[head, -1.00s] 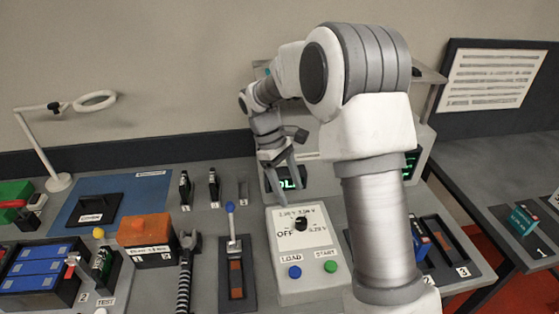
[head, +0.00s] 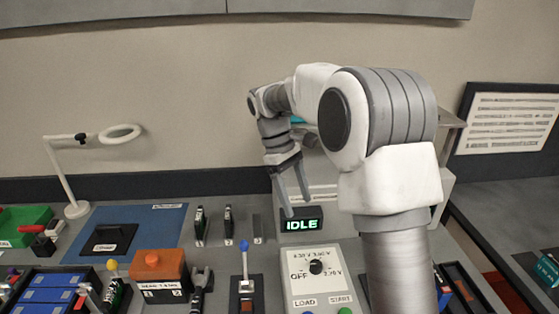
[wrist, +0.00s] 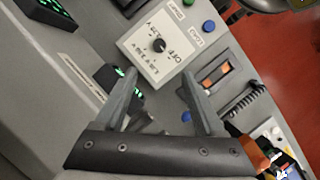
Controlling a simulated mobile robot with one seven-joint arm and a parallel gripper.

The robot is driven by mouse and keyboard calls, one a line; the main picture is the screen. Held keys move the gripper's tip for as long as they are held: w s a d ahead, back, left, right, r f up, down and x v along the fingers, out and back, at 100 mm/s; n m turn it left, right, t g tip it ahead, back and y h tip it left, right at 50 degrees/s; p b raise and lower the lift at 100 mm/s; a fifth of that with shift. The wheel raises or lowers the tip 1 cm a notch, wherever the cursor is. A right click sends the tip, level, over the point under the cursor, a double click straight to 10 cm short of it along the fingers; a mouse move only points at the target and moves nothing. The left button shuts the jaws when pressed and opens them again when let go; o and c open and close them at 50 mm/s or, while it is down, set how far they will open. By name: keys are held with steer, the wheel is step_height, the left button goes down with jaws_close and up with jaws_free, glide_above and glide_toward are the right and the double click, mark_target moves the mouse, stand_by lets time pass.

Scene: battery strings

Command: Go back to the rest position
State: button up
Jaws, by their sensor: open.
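My gripper (head: 294,191) is open and empty in the head view, pointing down above the back of the bench, just left of and behind the display reading IDLE (head: 302,225). In the wrist view, my gripper (wrist: 158,88) shows its two fingers spread apart with nothing between them. Beyond the fingers lies the tester box with a black dial (wrist: 159,45); the same tester box (head: 317,284) stands in front of the gripper in the head view.
A blue-tipped lever (head: 244,262), an orange box (head: 159,270) and a blue mat (head: 150,228) lie left on the bench. A lamp (head: 72,190) stands at the far left. A shelf unit stands behind my arm. The air around the gripper looks clear.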

steer(key=s+d+r+m+t+y, duration=0.1)
steer(key=s+d+r+m+t, duration=0.25)
steer(key=s+r, duration=0.7)
steer(key=s+d+f+m+t+y, duration=0.1)
steer(key=s+m+t, duration=0.4)
steer(key=s, duration=0.9)
step_height(320, 180, down, 2)
steer(key=shift+s+d+f+y, duration=0.15)
steer(key=shift+s+d+y, duration=0.15)
steer(key=shift+y, duration=0.2)
steer(key=shift+m, duration=0.25)
